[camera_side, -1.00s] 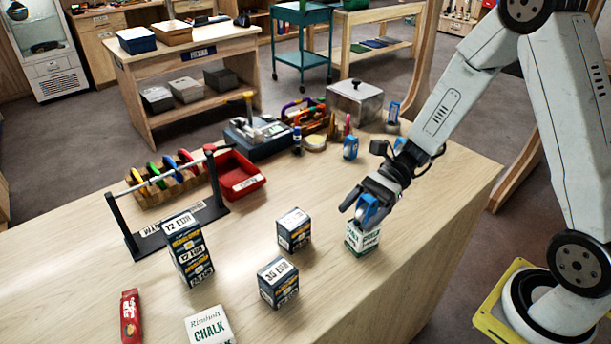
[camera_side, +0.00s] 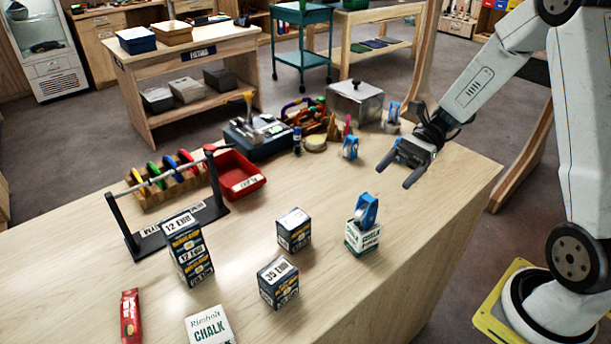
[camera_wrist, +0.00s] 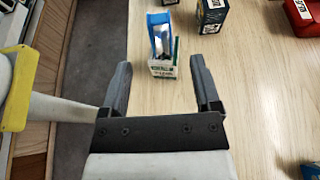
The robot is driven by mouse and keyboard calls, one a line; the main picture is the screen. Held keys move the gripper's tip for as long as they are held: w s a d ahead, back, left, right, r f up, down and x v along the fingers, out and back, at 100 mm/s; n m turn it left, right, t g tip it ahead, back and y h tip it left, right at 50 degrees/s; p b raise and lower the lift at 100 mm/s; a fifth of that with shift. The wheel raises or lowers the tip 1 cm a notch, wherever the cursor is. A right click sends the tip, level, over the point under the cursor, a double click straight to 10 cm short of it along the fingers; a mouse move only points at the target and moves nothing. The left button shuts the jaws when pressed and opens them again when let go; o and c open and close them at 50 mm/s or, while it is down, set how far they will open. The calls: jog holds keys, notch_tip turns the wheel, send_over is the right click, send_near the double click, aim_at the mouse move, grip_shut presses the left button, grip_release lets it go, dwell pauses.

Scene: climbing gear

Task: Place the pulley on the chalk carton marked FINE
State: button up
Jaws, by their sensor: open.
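The blue pulley (camera_side: 367,210) stands upright on top of a white and green chalk carton (camera_side: 362,240) near the right part of the bench. The label on that carton is too small to read surely. In the wrist view the pulley (camera_wrist: 160,36) and its carton (camera_wrist: 162,70) show ahead of the fingers. My gripper (camera_side: 395,177) is open and empty, above and behind the pulley, apart from it. Its two fingers (camera_wrist: 162,88) are spread wide in the wrist view. A second chalk carton (camera_side: 208,325) lies at the front edge of the view.
Dark blue boxes (camera_side: 278,281), (camera_side: 294,229) stand left of the carton, with a stack (camera_side: 190,248) farther left. A rack (camera_side: 165,200), a red bin (camera_side: 238,175) and other blue pulleys (camera_side: 350,147) are behind. Bench around the carton is clear.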

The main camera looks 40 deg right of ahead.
aim_at(366, 210)
jog(key=shift+d+r, duration=0.2)
jog(key=shift+d, duration=0.25)
dwell(0.3)
jog(key=s+a+f+n+t+h, duration=0.1)
jog(key=s+a+f+n+h, duration=0.1)
jog(key=n+h, duration=0.4)
jog(key=s+a+f+n+t+h, duration=0.1)
jog(key=s+a+f+n+h, duration=0.1)
jog(key=n+h, duration=0.5)
jog(key=n, duration=0.5)
jog(key=shift+s+a+f+t, duration=0.3)
jog(key=shift+s+a+f, duration=0.1)
